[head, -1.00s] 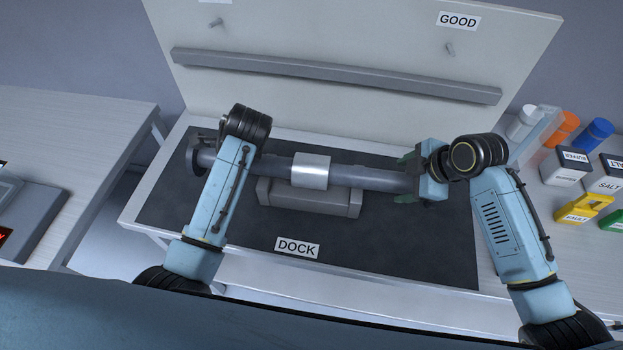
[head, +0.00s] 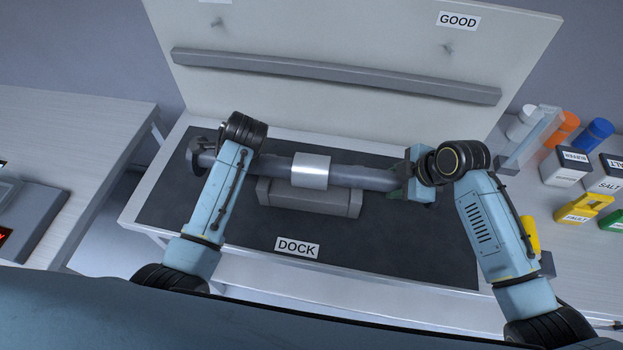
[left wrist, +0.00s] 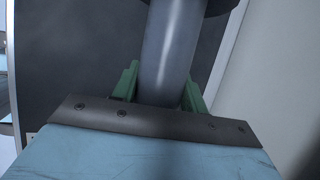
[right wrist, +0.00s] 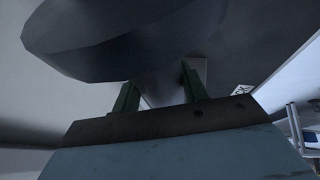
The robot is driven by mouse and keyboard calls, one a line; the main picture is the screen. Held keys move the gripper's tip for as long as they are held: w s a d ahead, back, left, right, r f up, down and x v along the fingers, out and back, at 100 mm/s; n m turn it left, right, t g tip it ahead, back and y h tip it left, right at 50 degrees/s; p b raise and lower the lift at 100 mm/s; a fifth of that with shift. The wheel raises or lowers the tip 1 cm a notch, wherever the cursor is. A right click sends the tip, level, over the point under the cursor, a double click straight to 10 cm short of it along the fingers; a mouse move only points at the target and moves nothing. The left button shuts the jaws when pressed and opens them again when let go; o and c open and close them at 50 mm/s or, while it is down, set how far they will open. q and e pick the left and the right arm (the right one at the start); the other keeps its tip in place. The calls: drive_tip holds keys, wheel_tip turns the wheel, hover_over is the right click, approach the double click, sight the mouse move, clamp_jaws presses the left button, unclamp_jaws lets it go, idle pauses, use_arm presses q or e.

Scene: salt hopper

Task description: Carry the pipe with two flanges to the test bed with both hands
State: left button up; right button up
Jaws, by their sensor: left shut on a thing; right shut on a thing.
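The grey pipe (head: 350,176) with a silver band round its middle lies roughly level over the dark mat labelled DOCK in the head view. It appears just behind or over a grey block (head: 285,194); I cannot tell if they touch. My left gripper is shut on the pipe near its left end; its green fingers (left wrist: 160,88) flank the pipe in the left wrist view, with a dark flange beyond. My right gripper (head: 412,180) is shut at the pipe's right end. In the right wrist view a large dark flange (right wrist: 120,40) hides much of that grip.
The dark mat (head: 420,245) has free room in front. A backboard with a long grey bar (head: 330,76) stands behind. Another table (head: 70,125) stands left, across a gap.

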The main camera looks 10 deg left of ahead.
use_arm(q)
clamp_jaws()
use_arm(e)
clamp_jaws()
use_arm(q)
drive_tip(key=shift+w+r, duration=0.15)
drive_tip(key=shift+r, duration=0.05)
use_arm(e)
drive_tip(key=shift+w+r, duration=0.15)
drive_tip(key=shift+r, duration=0.05)
use_arm(q)
drive_tip(key=shift+r, duration=0.15)
use_arm(e)
drive_tip(key=shift+r, duration=0.15)
